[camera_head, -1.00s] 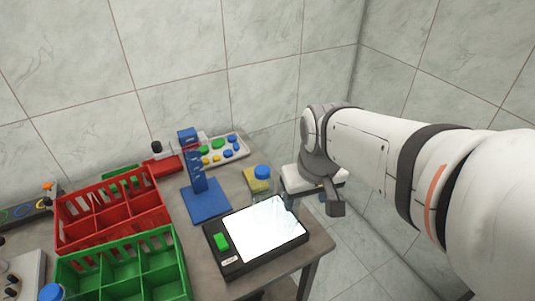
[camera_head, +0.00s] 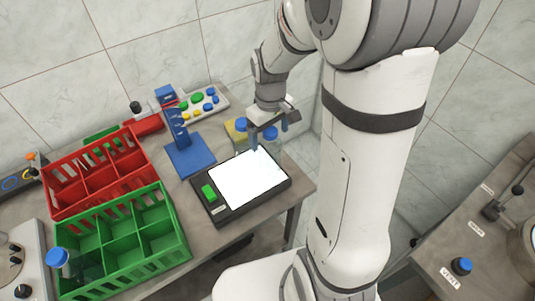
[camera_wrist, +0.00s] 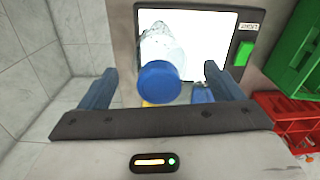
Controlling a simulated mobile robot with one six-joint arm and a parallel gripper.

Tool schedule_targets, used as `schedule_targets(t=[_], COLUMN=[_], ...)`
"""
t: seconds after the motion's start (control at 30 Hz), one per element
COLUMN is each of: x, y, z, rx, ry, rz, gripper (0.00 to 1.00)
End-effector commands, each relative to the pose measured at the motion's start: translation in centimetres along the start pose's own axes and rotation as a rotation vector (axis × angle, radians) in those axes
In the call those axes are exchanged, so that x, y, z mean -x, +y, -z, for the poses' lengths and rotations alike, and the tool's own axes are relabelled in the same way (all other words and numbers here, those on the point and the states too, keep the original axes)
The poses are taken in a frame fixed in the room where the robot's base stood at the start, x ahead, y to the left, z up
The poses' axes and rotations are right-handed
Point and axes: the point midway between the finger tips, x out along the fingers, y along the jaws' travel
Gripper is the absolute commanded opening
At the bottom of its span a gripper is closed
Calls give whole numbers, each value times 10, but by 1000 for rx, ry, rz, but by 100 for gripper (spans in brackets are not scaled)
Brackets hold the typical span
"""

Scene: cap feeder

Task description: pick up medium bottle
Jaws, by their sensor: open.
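A clear bottle with a blue cap (camera_wrist: 160,82) shows between the fingers of my gripper (camera_wrist: 160,70) in the wrist view. Its transparent body (camera_wrist: 160,45) overlaps the lit panel. My gripper is open, with one blue finger on each side of the cap and a gap on both sides. In the head view my gripper (camera_head: 269,141) hangs beside the panel's back edge, with a blue cap (camera_head: 270,132) between its fingers. Another blue cap (camera_head: 241,124) is just left of it. The bottle bodies there are mostly hidden. I cannot tell bottle sizes.
The light panel (camera_head: 212,207) lies at the table's right front. A blue stand (camera_head: 190,158) and a yellow block (camera_head: 233,133) are behind it. Green (camera_head: 120,250) and red (camera_head: 95,180) crates fill the left. A blue-capped bottle (camera_head: 59,258) is at the green crate's left side.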

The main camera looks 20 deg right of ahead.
Motion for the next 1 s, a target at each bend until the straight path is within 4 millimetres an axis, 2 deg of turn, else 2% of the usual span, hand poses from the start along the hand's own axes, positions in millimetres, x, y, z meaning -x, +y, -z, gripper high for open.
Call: schedule_targets(t=[0.1, 0.2, 0.43, 1.0], x=[-16, -23, -25, -24], y=[0, 0, 0, 1], z=[-1, -1, -1, -1], rx=[-1, -1, -2, -2], ry=[-3, -1, 0, 1], rz=[2, 1, 0, 0], gripper=[87, 87, 87, 40])
